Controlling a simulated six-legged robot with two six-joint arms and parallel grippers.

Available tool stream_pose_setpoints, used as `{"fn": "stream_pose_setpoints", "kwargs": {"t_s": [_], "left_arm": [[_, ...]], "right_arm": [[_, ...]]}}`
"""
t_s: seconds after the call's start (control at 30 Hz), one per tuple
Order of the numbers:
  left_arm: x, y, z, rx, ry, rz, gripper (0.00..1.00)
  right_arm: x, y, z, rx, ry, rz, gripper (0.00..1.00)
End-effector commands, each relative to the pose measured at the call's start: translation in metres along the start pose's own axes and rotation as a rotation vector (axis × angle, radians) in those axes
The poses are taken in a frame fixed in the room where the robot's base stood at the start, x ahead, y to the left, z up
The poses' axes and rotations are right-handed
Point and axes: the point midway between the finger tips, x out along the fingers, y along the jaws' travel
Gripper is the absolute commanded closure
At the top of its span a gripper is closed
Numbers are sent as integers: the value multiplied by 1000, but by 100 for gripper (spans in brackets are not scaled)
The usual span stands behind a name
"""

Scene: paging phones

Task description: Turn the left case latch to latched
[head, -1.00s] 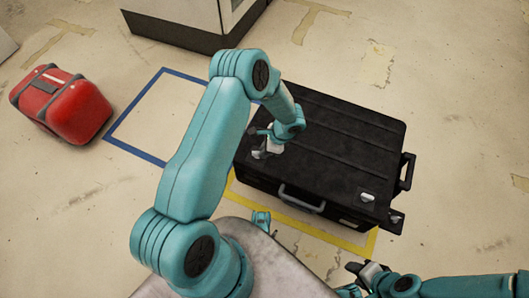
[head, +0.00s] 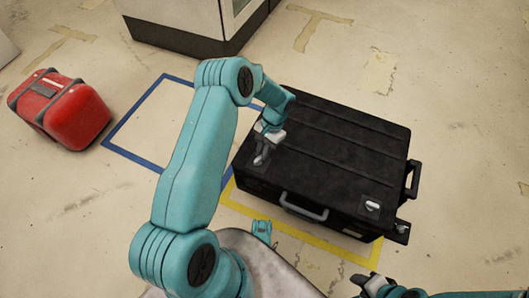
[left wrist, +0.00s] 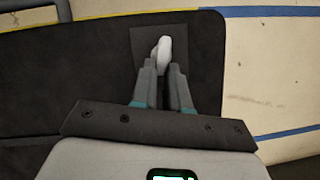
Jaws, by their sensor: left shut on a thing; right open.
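The black case (head: 330,150) lies flat on the floor; its dark top also fills much of the left wrist view (left wrist: 60,80). The left case latch (left wrist: 164,50) is a small white lever on a dark square plate near the case's corner. My left gripper (left wrist: 162,70) is shut on this latch, which sticks out beyond the fingertips. In the head view my left gripper (head: 261,158) hides most of the latch. A second white latch (head: 372,206) sits at the right front corner of the case. My right gripper (head: 363,284) is open and empty, low in the head view.
A grey handle (head: 304,208) is on the case's front side. Yellow floor tape (head: 330,247) borders the case, and a blue tape square (head: 125,125) lies to its left. A red case (head: 60,110) stands further left. A white cabinet (head: 190,22) stands behind.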

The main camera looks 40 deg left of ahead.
Motion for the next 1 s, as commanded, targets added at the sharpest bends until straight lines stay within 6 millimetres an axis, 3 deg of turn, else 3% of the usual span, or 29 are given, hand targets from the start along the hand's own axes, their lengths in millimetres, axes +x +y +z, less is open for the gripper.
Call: {"fn": "stream_pose_setpoints", "kwargs": {"t_s": [0.4,1.0], "left_arm": [[1,-6,2,-210,-4,87,100],[1,-7,2,-255,-6,106,100]], "right_arm": [[2,1,-2,-2,6,0,57],[2,1,-2,-2,7,0,57]]}}
